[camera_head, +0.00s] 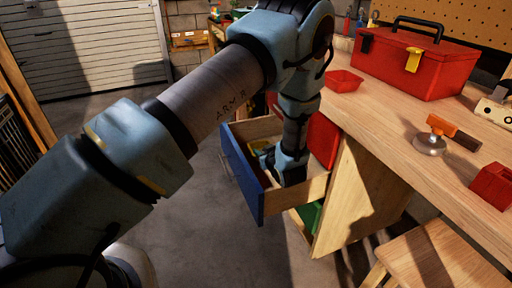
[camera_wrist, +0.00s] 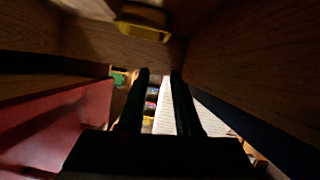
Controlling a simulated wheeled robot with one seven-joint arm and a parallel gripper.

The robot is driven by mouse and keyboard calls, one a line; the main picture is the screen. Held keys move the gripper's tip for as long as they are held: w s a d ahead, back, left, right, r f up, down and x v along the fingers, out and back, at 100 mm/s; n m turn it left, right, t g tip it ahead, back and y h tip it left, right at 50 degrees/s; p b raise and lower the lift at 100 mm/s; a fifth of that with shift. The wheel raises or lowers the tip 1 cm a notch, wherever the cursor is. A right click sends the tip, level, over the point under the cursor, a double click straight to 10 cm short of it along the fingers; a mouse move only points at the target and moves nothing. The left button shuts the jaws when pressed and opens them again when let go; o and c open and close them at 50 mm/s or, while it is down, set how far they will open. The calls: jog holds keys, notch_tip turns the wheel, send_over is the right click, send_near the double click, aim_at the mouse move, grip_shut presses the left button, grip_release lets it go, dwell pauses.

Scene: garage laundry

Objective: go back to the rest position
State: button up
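My arm reaches across the head view, and its end goes down into an open drawer with a blue front (camera_head: 240,178) under the workbench. My gripper (camera_wrist: 160,76) is hidden by the wrist and drawer in the head view. In the wrist view its two dark fingers stand apart with a clear gap and nothing between them. Wooden drawer walls (camera_wrist: 245,60) are close around it. A yellow object (camera_wrist: 143,22) is at the top of the wrist view, apart from the fingers.
The wooden workbench (camera_head: 415,125) is at the right, with a red toolbox (camera_head: 418,62), a small red tray (camera_head: 344,81) and an orange-handled tool (camera_head: 432,143). A wooden stool (camera_head: 430,260) stands below. Grey floor (camera_head: 215,245) is clear left of the drawer.

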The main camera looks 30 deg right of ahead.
jog(key=w+a+r+g, duration=0.1)
jog(key=w+a+r, duration=0.1)
jog(key=w+a+r+g+p, duration=0.1)
jog(key=w+a+r, duration=0.1)
jog(key=w+a+r+p, duration=0.1)
jog(key=w+a+r, duration=0.1)
jog(key=r, duration=0.1)
jog(key=shift+r+g, duration=0.1)
jog(key=shift+g, duration=0.3)
jog(key=w+a+r+g+p, duration=0.1)
jog(key=a+r+g+p, duration=0.15)
jog(key=a+r, duration=0.7)
jog(key=s+a+r+g+p, duration=0.1)
jog(key=s+a+r+g, duration=0.1)
jog(key=s+a, duration=0.3)
jog(key=s+a+r+g+y+p, duration=0.1)
jog(key=s+a+r, duration=0.4)
jog(key=a, duration=0.8)
jog(key=s+a+r+g+y+p, duration=0.1)
jog(key=s+a+r+g, duration=0.2)
jog(key=s+a, duration=0.3)
jog(key=a, duration=0.3)
jog(key=shift+a+r+m, duration=0.2)
jog(key=shift+r+m, duration=0.1)
